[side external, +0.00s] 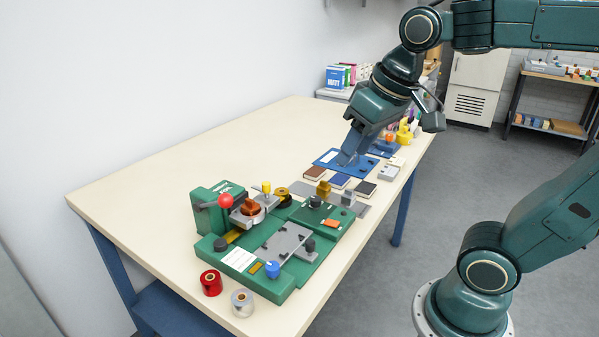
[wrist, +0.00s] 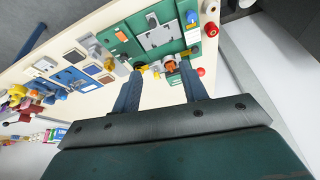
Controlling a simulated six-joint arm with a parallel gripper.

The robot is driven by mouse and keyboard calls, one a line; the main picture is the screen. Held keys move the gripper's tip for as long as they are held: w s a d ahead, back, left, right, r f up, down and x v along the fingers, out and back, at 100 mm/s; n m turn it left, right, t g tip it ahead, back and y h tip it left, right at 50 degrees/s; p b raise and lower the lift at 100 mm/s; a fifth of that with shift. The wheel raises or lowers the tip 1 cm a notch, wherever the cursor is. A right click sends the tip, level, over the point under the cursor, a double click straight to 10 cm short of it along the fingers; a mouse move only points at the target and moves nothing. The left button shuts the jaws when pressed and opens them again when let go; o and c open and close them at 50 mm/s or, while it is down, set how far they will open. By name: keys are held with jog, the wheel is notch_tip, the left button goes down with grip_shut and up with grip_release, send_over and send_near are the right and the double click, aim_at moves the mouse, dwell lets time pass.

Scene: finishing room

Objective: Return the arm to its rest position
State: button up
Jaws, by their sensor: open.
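My gripper (side external: 347,156) hangs over the table (side external: 170,158) in the side external view, its fingers pointing down near a blue tray (side external: 328,157). In the wrist view my gripper (wrist: 162,68) shows two dark blue fingers spread apart with nothing held between them. The height of the fingertips above the table is hard to tell. A green press (side external: 222,262) with a red knob stands nearer the front of the table; it also shows beyond the fingers in the wrist view (wrist: 133,30).
A red spool (side external: 211,282) and a silver spool (side external: 242,302) stand at the table's front edge. Yellow items (side external: 404,133) stand at the far end. The table's left side is clear.

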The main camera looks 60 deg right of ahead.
jog(key=s+f+n+t, duration=0.1)
jog(key=s+f, duration=0.2)
jog(key=s, duration=0.3)
jog(key=shift+a+f+n, duration=0.3)
jog(key=shift+a+n, duration=0.1)
jog(key=shift+a, duration=0.05)
